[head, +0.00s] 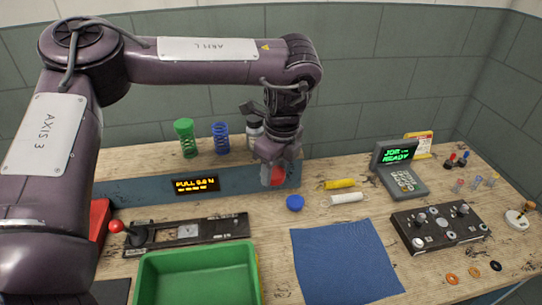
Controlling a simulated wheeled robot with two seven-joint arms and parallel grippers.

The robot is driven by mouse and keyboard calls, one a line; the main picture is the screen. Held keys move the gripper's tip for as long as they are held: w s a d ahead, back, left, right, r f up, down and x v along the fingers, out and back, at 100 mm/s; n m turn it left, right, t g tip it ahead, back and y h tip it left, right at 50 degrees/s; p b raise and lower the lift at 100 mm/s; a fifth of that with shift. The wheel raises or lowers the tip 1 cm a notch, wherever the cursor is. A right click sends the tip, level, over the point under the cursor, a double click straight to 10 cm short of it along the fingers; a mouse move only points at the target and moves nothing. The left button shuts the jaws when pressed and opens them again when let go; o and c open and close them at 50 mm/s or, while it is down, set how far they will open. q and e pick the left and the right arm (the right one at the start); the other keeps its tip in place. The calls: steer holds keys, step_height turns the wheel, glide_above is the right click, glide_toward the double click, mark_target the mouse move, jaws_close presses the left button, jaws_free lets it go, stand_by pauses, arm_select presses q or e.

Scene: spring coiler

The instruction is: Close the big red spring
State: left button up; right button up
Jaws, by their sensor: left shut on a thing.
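My left gripper (276,163) points down over the back of the bench, right of the display, its fingers shut on a red piece (278,176). Only a small part of the red piece shows between the fingers; I cannot make out coils on it, so I cannot tell whether it is the big red spring or a cap. A green spring (188,147) and a blue spring (221,139) stand upright at the back. The green one has a solid green top. A round blue cap (295,202) lies in front of my gripper. My right gripper is out of view.
An amber display (195,185) reads PULL with a newton value. A red-knobbed lever device (190,233), a green bin (197,252) and a blue mat (345,262) lie in front. A control box (440,227) and a "JOB READY" terminal (402,182) stand right. The mat is clear.

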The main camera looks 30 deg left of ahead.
arm_select(q)
steer(key=s+d+f+n, duration=0.1)
steer(key=s+d+n, duration=0.1)
steer(key=n, duration=0.8)
steer(key=s+d+f+n+g+h, duration=0.1)
steer(key=s+d+f+n, duration=0.1)
steer(key=n, duration=0.8)
steer(key=shift+s+f+g, duration=0.3)
steer(key=shift+s, duration=0.35)
steer(key=shift+d, duration=0.1)
